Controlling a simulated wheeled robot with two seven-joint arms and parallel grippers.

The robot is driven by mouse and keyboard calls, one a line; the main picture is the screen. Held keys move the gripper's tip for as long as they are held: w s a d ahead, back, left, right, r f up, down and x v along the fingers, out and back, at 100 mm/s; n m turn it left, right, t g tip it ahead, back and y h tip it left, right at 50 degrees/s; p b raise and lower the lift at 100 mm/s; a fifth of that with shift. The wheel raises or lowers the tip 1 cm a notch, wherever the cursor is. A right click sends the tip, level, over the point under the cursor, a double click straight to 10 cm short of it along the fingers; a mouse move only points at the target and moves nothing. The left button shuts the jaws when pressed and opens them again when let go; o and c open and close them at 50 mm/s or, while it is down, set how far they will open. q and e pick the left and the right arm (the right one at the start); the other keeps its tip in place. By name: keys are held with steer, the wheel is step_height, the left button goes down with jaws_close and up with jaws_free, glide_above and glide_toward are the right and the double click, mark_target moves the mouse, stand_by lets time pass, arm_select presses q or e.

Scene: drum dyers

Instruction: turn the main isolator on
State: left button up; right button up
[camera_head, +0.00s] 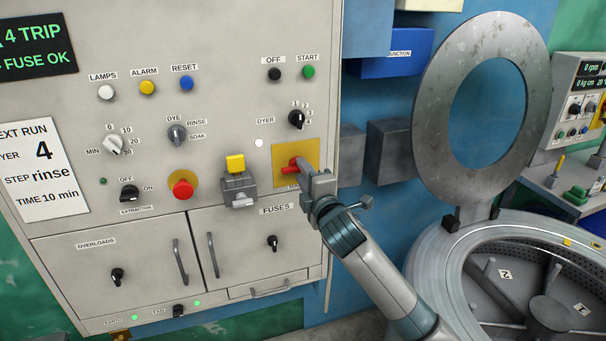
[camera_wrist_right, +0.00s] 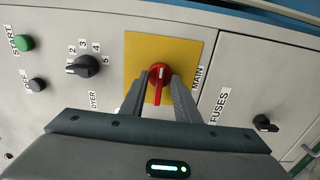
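The main isolator is a red rotary handle (camera_head: 291,164) on a yellow plate (camera_head: 310,150), at the lower right of the grey cabinet face. In the right wrist view the red handle (camera_wrist_right: 159,77) sits on the yellow plate beside the label MAIN, its lever pointing toward my gripper. My right gripper (camera_head: 303,168) is at the handle. Its two fingers (camera_wrist_right: 161,88) reach to either side of the red handle, with gaps beside the lever. The fingertips partly hide the plate, and contact is hard to tell. My left gripper is out of view.
A black dyer selector (camera_head: 296,119) is above the plate. A grey box with a yellow top (camera_head: 236,163) and a red button (camera_head: 183,188) are to its left. The fuses door (camera_head: 250,245) is below. A large round drum lid (camera_head: 430,120) stands open at the right.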

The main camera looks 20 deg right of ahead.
stand_by(0.3)
steer(key=s+b, duration=0.5)
steer(key=s, duration=1.2)
steer(key=shift+s+d, duration=0.2)
steer(key=shift+d, duration=0.1)
